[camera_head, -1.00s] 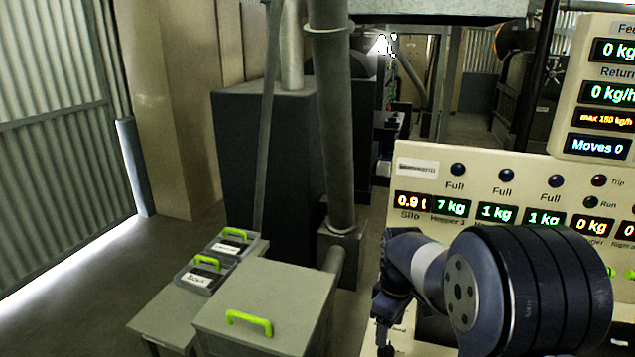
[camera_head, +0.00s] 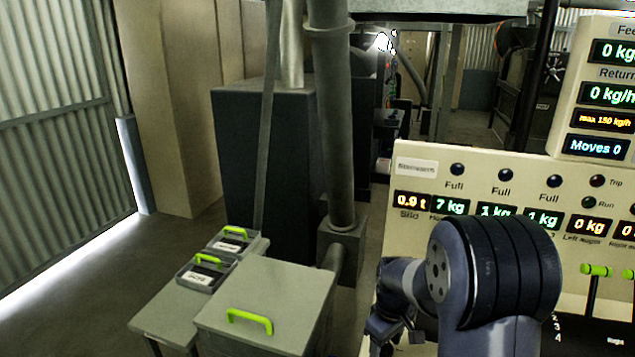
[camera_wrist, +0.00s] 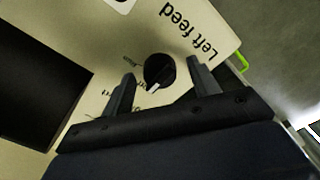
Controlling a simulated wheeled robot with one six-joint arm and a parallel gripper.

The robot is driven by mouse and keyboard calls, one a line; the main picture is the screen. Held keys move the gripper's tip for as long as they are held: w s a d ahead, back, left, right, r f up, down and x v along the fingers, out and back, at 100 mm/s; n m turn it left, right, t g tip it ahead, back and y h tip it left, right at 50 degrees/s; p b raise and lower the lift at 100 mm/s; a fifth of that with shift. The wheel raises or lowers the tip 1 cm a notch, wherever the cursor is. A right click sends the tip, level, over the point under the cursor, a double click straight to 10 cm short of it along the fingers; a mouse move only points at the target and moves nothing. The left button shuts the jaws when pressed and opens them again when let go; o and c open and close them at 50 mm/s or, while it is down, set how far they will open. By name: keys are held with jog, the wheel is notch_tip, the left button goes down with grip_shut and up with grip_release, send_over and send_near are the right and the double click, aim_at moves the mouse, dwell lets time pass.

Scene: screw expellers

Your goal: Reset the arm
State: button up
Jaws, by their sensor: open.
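My arm (camera_head: 490,270) shows at the lower right of the head view, in front of the cream control panel (camera_head: 418,220). In the wrist view my gripper (camera_wrist: 160,76) is open, its two dark fingers apart with nothing held. A round black knob (camera_wrist: 159,71) with a white pointer shows between and beyond the fingertips, below the label "Left feed". I cannot tell how far the fingers are from the knob. In the head view the arm hides part of the panel.
A grey box with a green handle (camera_head: 249,320) stands at the lower middle. A grey pipe (camera_head: 336,120) rises beside a dark cabinet (camera_head: 262,150). Green-topped levers (camera_head: 596,270) are right of my arm. Floor at left is clear.

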jog(key=m+p, duration=0.1)
jog(key=m, duration=0.3)
jog(key=shift+m, duration=0.4)
jog(key=m+p, duration=0.2)
jog(key=m, duration=0.2)
jog(key=shift+r+m, duration=0.1)
jog(key=shift+m, duration=0.2)
notch_tip(320, 180, up, 11)
jog(key=b, duration=0.1)
jog(key=shift+f, duration=0.2)
